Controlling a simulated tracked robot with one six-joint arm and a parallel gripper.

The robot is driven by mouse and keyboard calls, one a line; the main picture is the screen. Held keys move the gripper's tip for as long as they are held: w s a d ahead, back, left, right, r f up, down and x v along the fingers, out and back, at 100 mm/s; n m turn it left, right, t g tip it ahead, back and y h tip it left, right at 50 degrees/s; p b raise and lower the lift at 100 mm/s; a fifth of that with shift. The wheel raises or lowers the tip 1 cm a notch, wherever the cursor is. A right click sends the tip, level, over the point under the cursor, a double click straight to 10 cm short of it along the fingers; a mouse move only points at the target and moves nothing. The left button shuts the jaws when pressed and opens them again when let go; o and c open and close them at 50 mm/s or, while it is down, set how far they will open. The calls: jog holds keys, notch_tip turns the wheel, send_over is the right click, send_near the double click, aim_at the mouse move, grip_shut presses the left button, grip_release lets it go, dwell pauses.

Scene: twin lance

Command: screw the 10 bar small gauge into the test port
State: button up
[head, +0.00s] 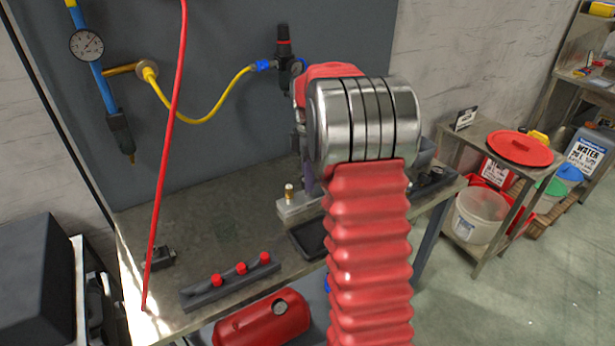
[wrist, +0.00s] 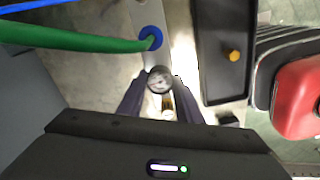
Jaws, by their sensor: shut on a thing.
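The small gauge (wrist: 160,79), with a round pale dial and dark rim, sits between the fingertips of my gripper (wrist: 162,84) in the wrist view. The gripper's two dark purple fingers are shut on it. A brass part (wrist: 168,103) shows just below the dial; I cannot tell whether it belongs to the gauge. In the head view my arm hides the gauge and most of the gripper. A grey block (head: 297,208) with an upright brass fitting (head: 289,191) stands on the bench there, left of my arm. Whether this fitting is the test port, I cannot tell.
The bench (head: 215,220) carries a rack with several red-capped pieces (head: 232,282) and a dark tray (head: 308,240). A red tank (head: 262,322) is at the front. A red hose (head: 165,150) hangs at left. A green hose (wrist: 75,38) meets a blue-ringed fitting (wrist: 150,38) near the gauge.

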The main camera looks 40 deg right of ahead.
jog(key=m, duration=0.6)
jog(key=shift+d+m, duration=0.1)
jog(key=shift+m, duration=0.3)
jog(key=m, duration=0.6)
jog(key=o, duration=1.1)
jog(key=shift+c, duration=0.2)
